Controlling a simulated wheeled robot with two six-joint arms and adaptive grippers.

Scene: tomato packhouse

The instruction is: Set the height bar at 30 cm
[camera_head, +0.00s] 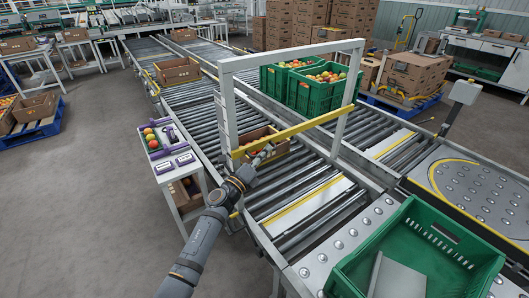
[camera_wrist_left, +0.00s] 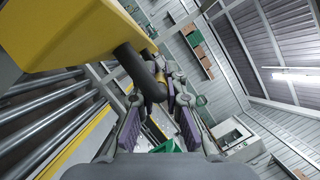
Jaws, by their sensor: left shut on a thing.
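The yellow height bar (camera_head: 300,128) spans the pale grey gate frame (camera_head: 290,55) over the roller conveyor. It looks slightly slanted in the head view, its left end lower in the picture. Marks on the left post (camera_head: 226,115) are too small to read. My left gripper (camera_head: 265,153) is just below the bar, near its left end. In the left wrist view the bar (camera_wrist_left: 70,35) is close at upper left, with a dark handle (camera_wrist_left: 148,82) reaching down from it. My left gripper (camera_wrist_left: 160,95) is shut on this handle. My right gripper is not in view.
Green crates of tomatoes (camera_head: 325,85) stand behind the gate. A cardboard box (camera_head: 262,140) sits on the rollers behind the bar. A small side table (camera_head: 170,165) is left of the conveyor. A green crate (camera_head: 420,240) is at lower right.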

